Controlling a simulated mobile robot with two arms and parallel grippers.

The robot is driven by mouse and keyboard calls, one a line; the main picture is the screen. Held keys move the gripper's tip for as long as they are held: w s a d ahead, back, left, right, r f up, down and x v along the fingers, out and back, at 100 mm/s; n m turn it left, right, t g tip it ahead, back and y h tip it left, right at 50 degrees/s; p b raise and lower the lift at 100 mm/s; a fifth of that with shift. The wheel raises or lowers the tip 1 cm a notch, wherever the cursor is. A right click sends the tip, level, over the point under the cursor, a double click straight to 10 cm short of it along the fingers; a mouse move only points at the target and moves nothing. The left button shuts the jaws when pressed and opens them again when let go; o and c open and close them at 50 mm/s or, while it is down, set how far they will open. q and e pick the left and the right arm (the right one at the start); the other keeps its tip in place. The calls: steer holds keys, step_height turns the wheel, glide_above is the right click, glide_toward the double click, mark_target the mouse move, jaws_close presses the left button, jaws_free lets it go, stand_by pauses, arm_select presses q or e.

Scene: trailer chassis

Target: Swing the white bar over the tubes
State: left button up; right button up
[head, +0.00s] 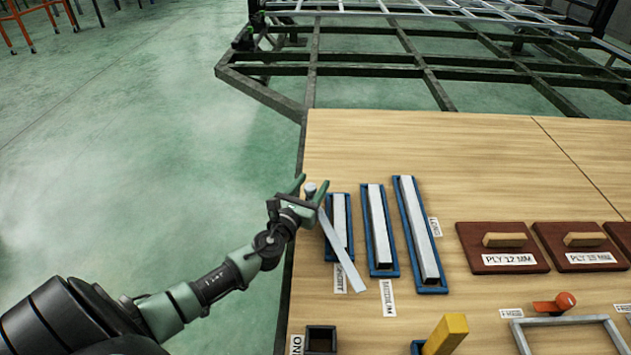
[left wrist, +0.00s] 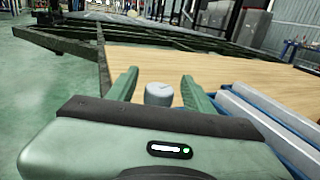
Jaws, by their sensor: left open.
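The white bar (head: 342,252) is a flat pale strip. It slants from beside my left gripper (head: 311,185) down to the right, across the lower left part of the short tube's tray. A grey round knob (head: 310,188) stands at its upper end, and it also shows in the left wrist view (left wrist: 158,94). My left gripper is open, with a finger on each side of the knob; I cannot tell whether they touch it. The short tube (head: 340,218), medium tube (head: 379,222) and long tube (head: 418,230) lie in blue trays. My right gripper is not in view.
Dark red boards with wooden handles (head: 502,240) lie on the wooden table (head: 450,150) at the right. A yellow block (head: 446,334), a grey frame (head: 565,321) and an orange-handled item (head: 553,304) are near the front. A dark metal chassis (head: 400,70) stands behind the table.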

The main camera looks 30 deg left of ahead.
arm_select(q)
steer(key=shift+w+a, duration=0.15)
steer(key=shift+w, duration=0.95)
jaws_close()
stand_by(0.7)
